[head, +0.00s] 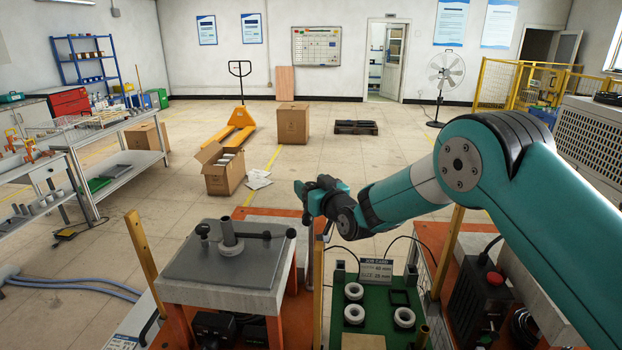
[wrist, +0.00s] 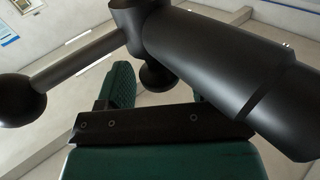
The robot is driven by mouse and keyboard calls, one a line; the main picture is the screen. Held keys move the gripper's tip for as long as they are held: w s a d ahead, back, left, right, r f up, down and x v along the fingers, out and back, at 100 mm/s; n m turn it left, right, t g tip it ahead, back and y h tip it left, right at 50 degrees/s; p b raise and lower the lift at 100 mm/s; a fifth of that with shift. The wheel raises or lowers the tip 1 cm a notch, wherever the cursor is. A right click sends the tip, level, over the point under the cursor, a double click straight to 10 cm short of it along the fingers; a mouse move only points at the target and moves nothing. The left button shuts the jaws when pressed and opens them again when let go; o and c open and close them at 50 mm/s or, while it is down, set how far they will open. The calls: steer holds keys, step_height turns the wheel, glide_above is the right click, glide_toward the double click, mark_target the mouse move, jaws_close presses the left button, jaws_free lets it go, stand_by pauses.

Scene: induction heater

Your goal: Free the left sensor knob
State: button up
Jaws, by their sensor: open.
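A black ball-ended lever (head: 279,234) sits at the plate's right edge. No label shows which is the left sensor knob. In the wrist view a black fitting with a ball-ended rod (wrist: 82,62) and a thick cylinder (wrist: 230,75) crosses close in front of my gripper (wrist: 160,88). Its teal fingers are apart, and a short round foot shows between them in the picture; contact cannot be told. In the head view my fingertips are unclear.
Yellow posts (head: 145,262) stand beside the heater. An orange cart with dark equipment (head: 480,300) is at the right.

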steer(key=shift+w+a, duration=0.15)
steer(key=c, duration=0.9)
steer(key=shift+o, duration=0.2)
steer(key=shift+f+b, duration=0.15)
steer(key=shift+b, duration=0.4)
